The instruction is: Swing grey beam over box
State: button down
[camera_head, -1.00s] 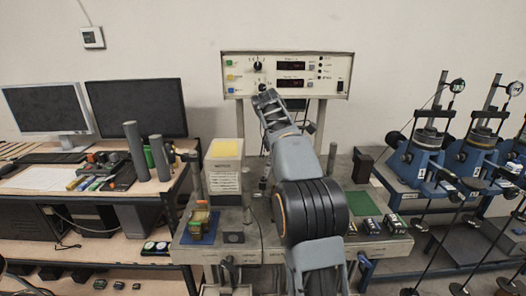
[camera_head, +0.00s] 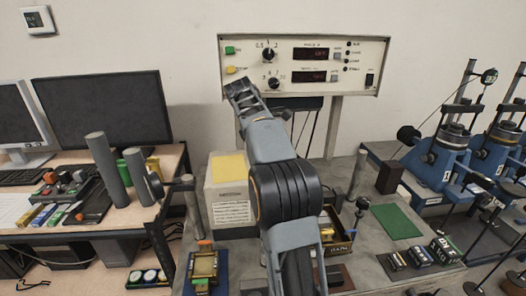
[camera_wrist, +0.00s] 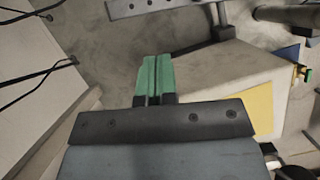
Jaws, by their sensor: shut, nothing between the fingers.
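A grey beam with a row of holes (camera_wrist: 165,6) crosses the top of the wrist view, cut off by the picture edge. I cannot make it out in the head view, where my arm covers the middle of the bench. The white box with a yellow top (camera_head: 229,205) stands on the bench left of my arm; it also shows in the wrist view (camera_wrist: 225,70), with its yellow patch at right. My gripper (camera_head: 239,86) is raised in front of the instrument panel's lower left. In the wrist view its green fingers (camera_wrist: 154,75) are together and empty, apart from the beam.
An instrument panel (camera_head: 304,66) stands behind my gripper. Upright grey posts (camera_head: 357,174) rise from the bench. A green mat (camera_head: 396,221) and small boxes (camera_head: 420,255) lie at right. Blue machines (camera_head: 440,160) stand farther right; monitors (camera_head: 107,108) stand at left.

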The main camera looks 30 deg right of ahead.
jog(key=b+x, duration=0.1)
jog(key=x, duration=0.7)
jog(key=shift+s+d, duration=0.1)
jog(key=shift+d, duration=0.05)
